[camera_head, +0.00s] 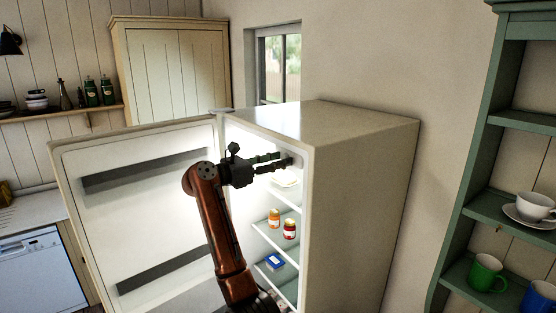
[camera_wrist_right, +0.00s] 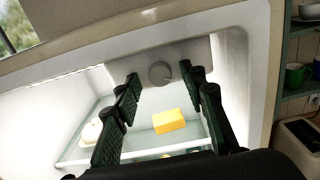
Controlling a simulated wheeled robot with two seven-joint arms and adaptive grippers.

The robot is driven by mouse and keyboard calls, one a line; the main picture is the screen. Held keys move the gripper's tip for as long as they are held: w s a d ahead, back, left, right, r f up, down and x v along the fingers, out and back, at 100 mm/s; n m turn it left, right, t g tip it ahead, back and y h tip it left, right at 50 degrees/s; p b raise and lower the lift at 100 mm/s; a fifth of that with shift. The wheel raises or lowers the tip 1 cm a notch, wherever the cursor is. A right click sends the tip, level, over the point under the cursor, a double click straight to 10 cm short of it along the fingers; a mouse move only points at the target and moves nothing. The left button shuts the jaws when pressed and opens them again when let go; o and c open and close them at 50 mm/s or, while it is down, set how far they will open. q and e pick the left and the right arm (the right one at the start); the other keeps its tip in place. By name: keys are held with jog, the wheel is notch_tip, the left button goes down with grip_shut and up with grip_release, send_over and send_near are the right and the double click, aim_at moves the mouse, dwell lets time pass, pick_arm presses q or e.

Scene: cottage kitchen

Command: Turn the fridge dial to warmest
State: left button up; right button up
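The fridge (camera_head: 360,190) stands with its door (camera_head: 150,210) open to the left. In the right wrist view the round grey fridge dial (camera_wrist_right: 160,73) sits on a pale panel (camera_wrist_right: 190,58) under the fridge's top edge. A small mark shows on the dial. My right gripper (camera_head: 283,164) reaches into the upper part of the fridge opening. Its two fingers also show in the right wrist view (camera_wrist_right: 160,82), spread apart, with the dial in line between their tips. I cannot tell whether they touch it. My left gripper is not in view.
Below the dial, a yellow block (camera_wrist_right: 169,121) and a pale round item (camera_wrist_right: 92,132) lie on the top shelf. Two jars (camera_head: 289,229) and a blue box (camera_head: 274,260) are on lower shelves. A green shelf unit (camera_head: 480,205) with cups stands at the right.

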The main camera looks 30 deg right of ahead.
grip_shut()
dwell(0.4)
